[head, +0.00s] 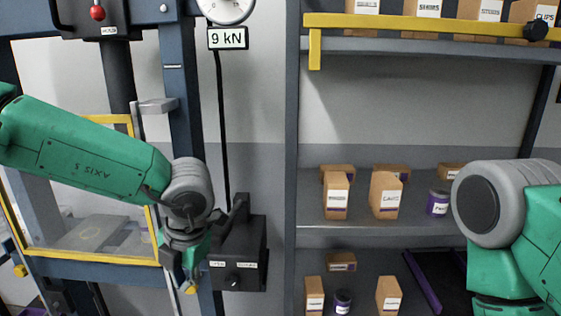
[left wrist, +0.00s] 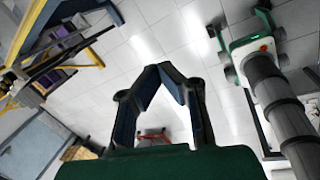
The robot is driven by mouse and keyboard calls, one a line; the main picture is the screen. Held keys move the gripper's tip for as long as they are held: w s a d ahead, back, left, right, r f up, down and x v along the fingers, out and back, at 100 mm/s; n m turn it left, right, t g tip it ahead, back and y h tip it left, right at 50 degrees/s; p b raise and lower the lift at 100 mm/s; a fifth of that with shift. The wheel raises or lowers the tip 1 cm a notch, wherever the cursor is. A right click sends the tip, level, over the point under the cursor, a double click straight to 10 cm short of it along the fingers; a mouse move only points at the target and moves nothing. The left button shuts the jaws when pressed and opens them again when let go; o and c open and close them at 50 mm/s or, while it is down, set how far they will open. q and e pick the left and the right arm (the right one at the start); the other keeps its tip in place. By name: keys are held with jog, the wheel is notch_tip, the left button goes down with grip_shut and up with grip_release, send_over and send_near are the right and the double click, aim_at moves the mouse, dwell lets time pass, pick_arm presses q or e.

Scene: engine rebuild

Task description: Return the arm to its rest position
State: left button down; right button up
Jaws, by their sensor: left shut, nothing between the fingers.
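My left arm (head: 90,150) comes in from the left in the head view, bent down at a grey joint. My left gripper (head: 188,284) hangs below that joint, in front of the press frame and left of a dark control box. The left wrist view shows its two dark fingers (left wrist: 161,70) with their tips together and nothing held between them. They point out over a pale tiled floor. My right arm (head: 510,225) shows at the right edge of the head view, in front of the shelves. Its gripper is out of the picture.
A press with a blue frame (head: 180,90), a yellow-edged guard (head: 90,257) and a dark control box (head: 239,250) stands close to my left gripper. Shelves (head: 400,238) with small boxes and jars stand at the right. A yellow rail (head: 420,24) crosses the upper shelf.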

pick_arm(q)
jog(key=s+a+f+m+t+b, duration=0.1)
jog(key=s+a+f+m+b, duration=0.15)
jog(key=f+m, duration=0.55)
jog(key=s+a+f+m+t+b, duration=0.15)
jog(key=s+f+m+b, duration=0.25)
jog(key=f, duration=0.8)
jog(key=s+a+f+m+t+b, duration=0.1)
jog(key=s+a+f+m+b, duration=0.2)
jog(key=f+m, duration=0.55)
jog(key=s+a+f+m+g+h+b, duration=0.1)
jog(key=s+f+m+g+b, duration=0.1)
jog(key=s+f+m, duration=0.4)
jog(key=s+a+f+m+g+h+b, duration=0.1)
jog(key=s+f+m+b, duration=0.3)
jog(key=s, duration=1)
notch_tip(320, 180, down, 4)
jog(key=shift+a+r+m+g+h, duration=0.1)
jog(key=shift+a+m+g+h, duration=0.2)
jog(key=shift+a+m+g, duration=0.5)
jog(key=shift+d, duration=0.25)
